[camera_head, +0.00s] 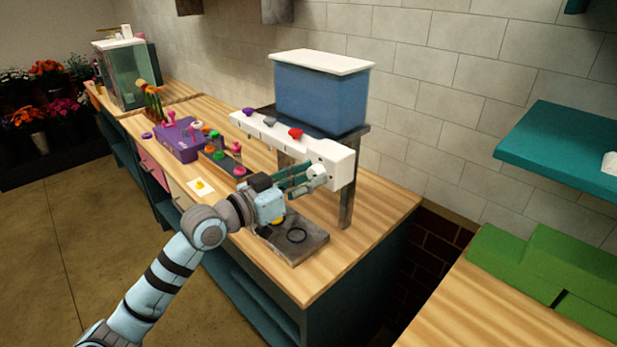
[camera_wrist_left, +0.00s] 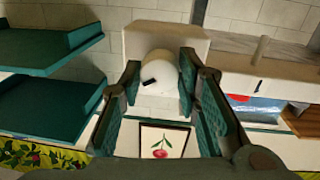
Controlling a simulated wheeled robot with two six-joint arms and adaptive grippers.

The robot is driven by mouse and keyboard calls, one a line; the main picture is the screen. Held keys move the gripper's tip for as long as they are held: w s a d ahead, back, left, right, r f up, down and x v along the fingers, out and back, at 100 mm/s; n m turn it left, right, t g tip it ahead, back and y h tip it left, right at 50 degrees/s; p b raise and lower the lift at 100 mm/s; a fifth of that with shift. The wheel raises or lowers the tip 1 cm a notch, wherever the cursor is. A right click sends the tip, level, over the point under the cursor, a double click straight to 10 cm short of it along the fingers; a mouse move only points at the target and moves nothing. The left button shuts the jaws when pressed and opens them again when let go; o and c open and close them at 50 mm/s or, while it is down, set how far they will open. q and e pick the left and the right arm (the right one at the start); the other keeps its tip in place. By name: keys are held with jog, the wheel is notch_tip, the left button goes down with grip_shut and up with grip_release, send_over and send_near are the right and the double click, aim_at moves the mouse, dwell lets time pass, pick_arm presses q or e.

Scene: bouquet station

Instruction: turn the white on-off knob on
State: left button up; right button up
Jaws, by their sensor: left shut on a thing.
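The white on-off knob (camera_head: 316,171) is on the front of the white box at the right end of a long white bar (camera_head: 265,130). My left gripper (camera_head: 309,177) reaches it from the front and is shut on it. In the left wrist view the round white knob (camera_wrist_left: 160,70) sits between the two teal fingers, with a short dark mark on its face. The fingers partly hide the knob in the head view. My right gripper is out of view.
Below my gripper is a dark plate with a ring (camera_head: 297,238). A purple box (camera_head: 180,142) stands left on the counter. A teal shelf (camera_head: 565,150) is at the right.

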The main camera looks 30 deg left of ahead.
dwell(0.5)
pick_arm(q)
jog(key=shift+m, duration=0.4)
jog(key=shift+m+b, duration=1.3)
jog(key=shift+m, duration=1.4)
jog(key=o, duration=1.1)
jog(key=shift+o, duration=0.3)
jog(key=shift+s, duration=0.1)
